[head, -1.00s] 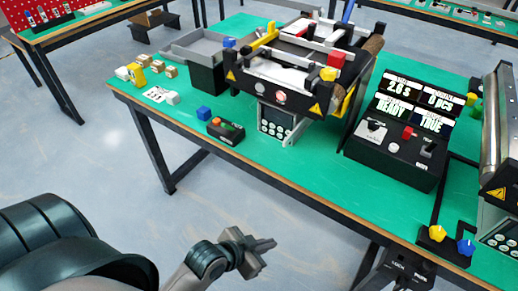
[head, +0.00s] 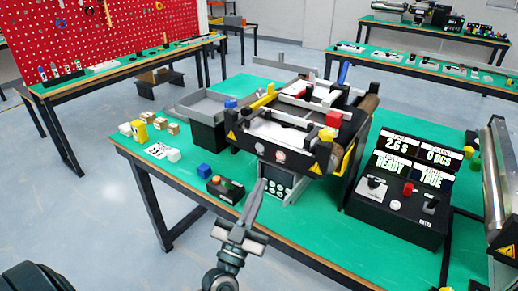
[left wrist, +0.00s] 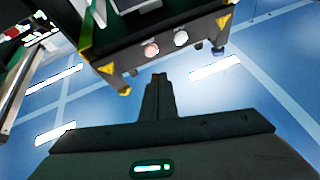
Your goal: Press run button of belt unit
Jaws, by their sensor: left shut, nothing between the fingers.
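The belt unit (head: 310,125) stands on the green table, with yellow warning triangles on its dark front. The left wrist view also shows the reddish button (left wrist: 151,50) and the pale button (left wrist: 181,38) above my fingertips. In the left wrist view the fingertips (left wrist: 158,78) look apart from the buttons. My right gripper is out of view.
A small black box with an orange button (head: 222,189) and a blue cube (head: 204,171) sit left of the unit. A black display console (head: 400,190) stands to the right. A grey bin (head: 207,115) is behind left. The floor before the table is clear.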

